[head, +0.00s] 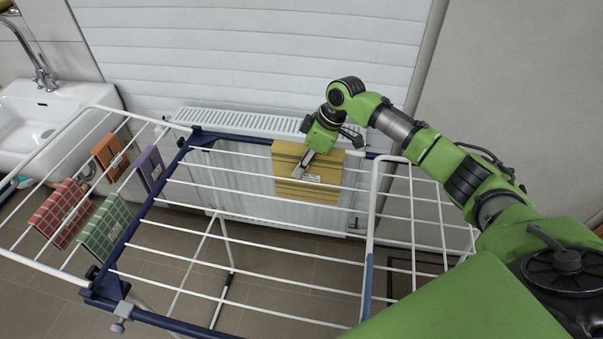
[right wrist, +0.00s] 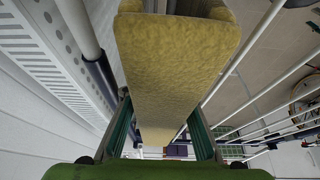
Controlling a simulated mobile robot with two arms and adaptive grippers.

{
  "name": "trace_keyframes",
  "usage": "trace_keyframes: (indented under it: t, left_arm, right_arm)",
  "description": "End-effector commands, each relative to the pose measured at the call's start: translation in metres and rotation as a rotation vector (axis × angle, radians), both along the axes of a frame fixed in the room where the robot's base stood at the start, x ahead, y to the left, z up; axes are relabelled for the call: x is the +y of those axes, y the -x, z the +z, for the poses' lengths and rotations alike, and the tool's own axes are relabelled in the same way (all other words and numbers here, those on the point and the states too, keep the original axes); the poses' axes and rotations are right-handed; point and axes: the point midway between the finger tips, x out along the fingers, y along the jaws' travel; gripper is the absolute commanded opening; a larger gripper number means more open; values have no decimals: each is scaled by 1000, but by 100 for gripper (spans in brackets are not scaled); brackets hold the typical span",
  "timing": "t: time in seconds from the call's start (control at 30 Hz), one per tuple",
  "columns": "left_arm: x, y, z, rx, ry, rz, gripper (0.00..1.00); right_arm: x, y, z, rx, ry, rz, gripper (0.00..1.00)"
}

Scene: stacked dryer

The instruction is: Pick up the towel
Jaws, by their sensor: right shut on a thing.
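A yellow towel (head: 318,190) hangs folded over the bars at the far end of the drying rack (head: 250,235). My right gripper (head: 302,165) reaches down to the towel from above and is shut on it. In the right wrist view the yellow towel (right wrist: 175,65) fills the middle and passes between the two fingers (right wrist: 160,135). The exact grip on the cloth is partly hidden by the gripper in the head view. My left gripper is in neither view.
A white radiator (head: 270,125) stands against the wall right behind the rack and towel. Small orange, purple, red and green cloths hang on the rack's left wing (head: 50,262). A white sink (head: 45,120) is at the far left. The rack's middle bars are bare.

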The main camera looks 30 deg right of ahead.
Motion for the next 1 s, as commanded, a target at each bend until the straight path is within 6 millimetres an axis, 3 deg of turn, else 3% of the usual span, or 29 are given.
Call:
trace_keyframes:
  t: [0.8, 1.0]
  left_arm:
    - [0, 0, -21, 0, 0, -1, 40]
    - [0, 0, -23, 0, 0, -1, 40]
  right_arm:
    - [1, -2, 187, -9, -2, 1, 0]
    - [0, -1, 223, -5, -1, 1, 0]
